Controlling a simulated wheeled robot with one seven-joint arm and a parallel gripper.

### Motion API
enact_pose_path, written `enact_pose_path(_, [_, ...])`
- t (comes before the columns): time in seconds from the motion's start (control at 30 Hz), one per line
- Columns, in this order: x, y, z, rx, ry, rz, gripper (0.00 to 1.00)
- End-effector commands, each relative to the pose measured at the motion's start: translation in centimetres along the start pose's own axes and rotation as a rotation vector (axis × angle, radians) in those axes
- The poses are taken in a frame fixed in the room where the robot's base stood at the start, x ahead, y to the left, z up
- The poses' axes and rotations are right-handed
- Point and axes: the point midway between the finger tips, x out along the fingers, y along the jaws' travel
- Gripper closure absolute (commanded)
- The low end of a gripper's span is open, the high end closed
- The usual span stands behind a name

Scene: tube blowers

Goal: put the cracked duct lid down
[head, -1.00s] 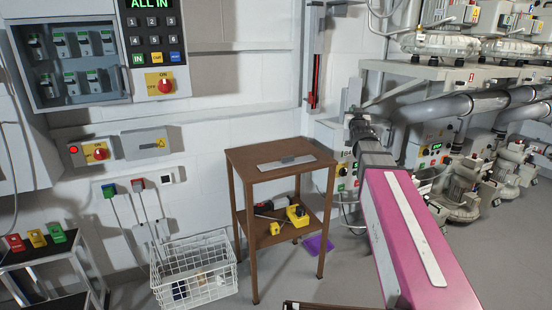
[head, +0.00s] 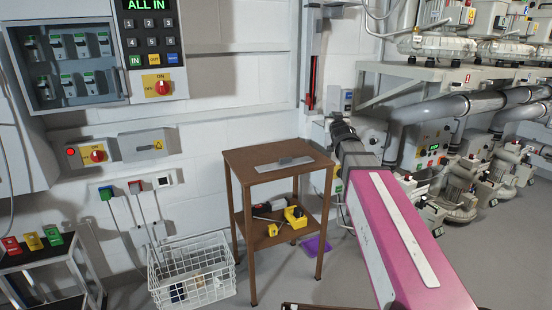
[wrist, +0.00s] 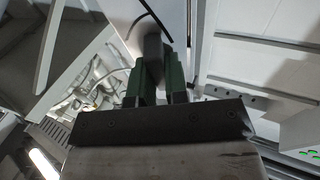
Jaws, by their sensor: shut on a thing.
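My gripper (wrist: 155,85) shows its green fingers in the wrist view, shut on a dark grey grip-like piece. Beyond them is a pale plate (wrist: 168,14) with a dark curved line on it, which looks like the cracked duct lid; most of it is cut off by the frame. In the head view my gripper (head: 338,122) is held up to the right of the brown table (head: 245,162), apart from it. The lid cannot be clearly made out there. A flat, light grey plate with a raised grip (head: 284,165) lies on the table's top.
The table's lower shelf holds yellow items (head: 295,216) and a tool. A white wire basket (head: 190,270) stands left of the table. A purple sheet (head: 316,246) lies on the floor behind it. Pipes and blowers (head: 460,190) fill the right. The tabletop around the plate is bare.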

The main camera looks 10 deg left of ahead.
Motion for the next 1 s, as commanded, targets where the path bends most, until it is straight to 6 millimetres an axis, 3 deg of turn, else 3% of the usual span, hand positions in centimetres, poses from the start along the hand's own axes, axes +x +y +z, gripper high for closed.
enact_pose_path(0.83, [0.0,-1.7,0.6,0.0,-0.039,-0.009,1.0])
enact_pose_path(1.0, [-0.2,-3.8,1.2,-0.001,-0.089,-0.012,1.0])
